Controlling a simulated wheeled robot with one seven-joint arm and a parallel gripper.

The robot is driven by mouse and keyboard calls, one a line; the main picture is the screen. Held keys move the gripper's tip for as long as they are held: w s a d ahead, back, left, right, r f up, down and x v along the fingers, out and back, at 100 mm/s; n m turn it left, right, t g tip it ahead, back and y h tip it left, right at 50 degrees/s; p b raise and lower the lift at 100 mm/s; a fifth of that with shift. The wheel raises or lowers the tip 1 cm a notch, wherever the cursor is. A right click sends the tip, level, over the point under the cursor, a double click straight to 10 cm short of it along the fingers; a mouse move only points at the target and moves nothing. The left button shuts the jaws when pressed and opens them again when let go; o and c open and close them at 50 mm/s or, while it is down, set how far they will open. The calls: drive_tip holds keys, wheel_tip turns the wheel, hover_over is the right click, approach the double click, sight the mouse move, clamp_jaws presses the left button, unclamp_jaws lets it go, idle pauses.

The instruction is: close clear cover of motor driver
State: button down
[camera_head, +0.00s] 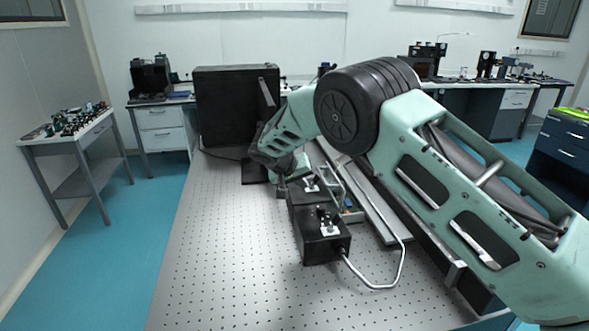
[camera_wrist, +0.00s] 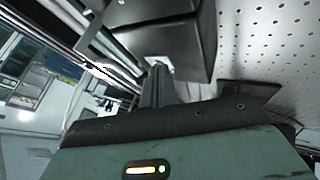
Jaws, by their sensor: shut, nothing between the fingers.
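Two small black boxes stand one behind the other on the perforated optical table. The front box (camera_head: 318,248) has a pale plate with small dark parts on top. The rear box (camera_head: 297,196) also has a pale patch on top and is partly covered by my arm. I cannot tell which unit is the motor driver, and no clear cover can be made out. My gripper (camera_wrist: 157,84) is shut and empty in the wrist view. Its fingertips are close to a pale piece on a dark box (camera_wrist: 165,42); contact cannot be told. My arm largely hides the gripper in the head view.
A large black box (camera_head: 225,105) stands at the back of the optical table (camera_head: 215,255). A bent pale tube or cable (camera_head: 384,286) runs from the front box to the right. Long rails lie to the right of the boxes. The table's left and front are clear.

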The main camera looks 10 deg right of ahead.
sight(324, 183)
drive_tip(key=d, duration=0.1)
drive_tip(key=p, duration=0.1)
drive_tip(key=d, duration=0.1)
drive_tip(key=shift+d+r, duration=0.25)
drive_tip(key=shift+d, duration=0.1)
drive_tip(key=shift+d+f+p, duration=0.15)
drive_tip(key=shift+d+p, duration=0.25)
drive_tip(key=shift+d, duration=0.3)
drive_tip(key=shift+d, duration=0.15)
drive_tip(key=shift+d+r+m+y+b, duration=0.15)
drive_tip(key=shift+d+r+y+b, duration=0.2)
drive_tip(key=shift+d+y, duration=0.35)
drive_tip(key=shift+d+r+m+y+b, duration=0.15)
drive_tip(key=shift+d+r+y+b, duration=0.15)
drive_tip(key=shift+d+y, duration=0.35)
drive_tip(key=shift+d+f+m+y+b, duration=0.55)
drive_tip(key=shift+d+y+b, duration=0.65)
drive_tip(key=shift+d+y, duration=0.95)
drive_tip(key=shift+d+f+m+y+b, duration=0.3)
drive_tip(key=shift+d+f+y+b, duration=0.7)
drive_tip(key=shift+d+y, duration=1.1)
drive_tip(key=shift+d+f+m+y+b, duration=0.45)
drive_tip(key=shift+d+y+b, duration=0.9)
drive_tip(key=shift+d+y, duration=0.75)
drive_tip(key=shift+d, duration=0.25)
